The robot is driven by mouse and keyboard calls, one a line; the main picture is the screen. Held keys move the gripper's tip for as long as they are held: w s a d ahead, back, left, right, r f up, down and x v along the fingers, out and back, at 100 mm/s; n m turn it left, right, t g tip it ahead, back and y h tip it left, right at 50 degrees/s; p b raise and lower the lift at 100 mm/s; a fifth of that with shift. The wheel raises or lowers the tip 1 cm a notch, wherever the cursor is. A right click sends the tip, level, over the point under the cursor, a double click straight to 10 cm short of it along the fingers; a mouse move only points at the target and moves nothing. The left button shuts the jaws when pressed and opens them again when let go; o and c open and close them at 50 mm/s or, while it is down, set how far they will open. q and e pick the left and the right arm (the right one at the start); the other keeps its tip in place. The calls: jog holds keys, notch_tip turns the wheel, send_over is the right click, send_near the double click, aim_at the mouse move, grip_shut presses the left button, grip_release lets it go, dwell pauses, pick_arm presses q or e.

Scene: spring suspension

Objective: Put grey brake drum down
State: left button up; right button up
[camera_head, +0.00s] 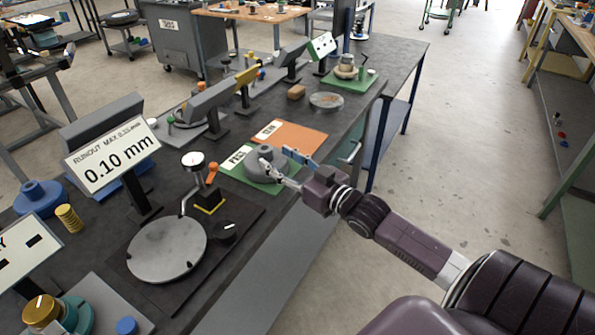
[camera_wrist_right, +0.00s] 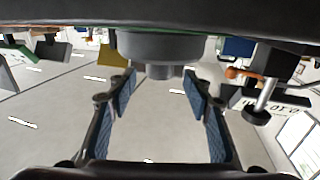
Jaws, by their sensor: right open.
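The grey brake drum (camera_head: 262,165) sits on the green mat (camera_head: 233,170) labelled PASS, near the front edge of the bench. My right gripper (camera_head: 282,168) reaches in from the right, low beside the drum. In the right wrist view the drum (camera_wrist_right: 160,47) lies just ahead of the open fingers (camera_wrist_right: 160,88), with empty space between them. Whether a fingertip touches the drum is hard to tell. My left gripper is out of view.
An orange mat (camera_head: 290,137) lies behind the green one. A dial indicator (camera_head: 193,160) and a round grey plate (camera_head: 167,250) stand nearer, beside the 0.10 mm sign (camera_head: 112,155). A shallow dish (camera_head: 326,100) sits farther back. The aisle floor (camera_head: 450,150) at right is clear.

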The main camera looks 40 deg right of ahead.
jog(key=s+d, duration=0.1)
jog(key=s, duration=0.5)
jog(key=shift+s, duration=0.2)
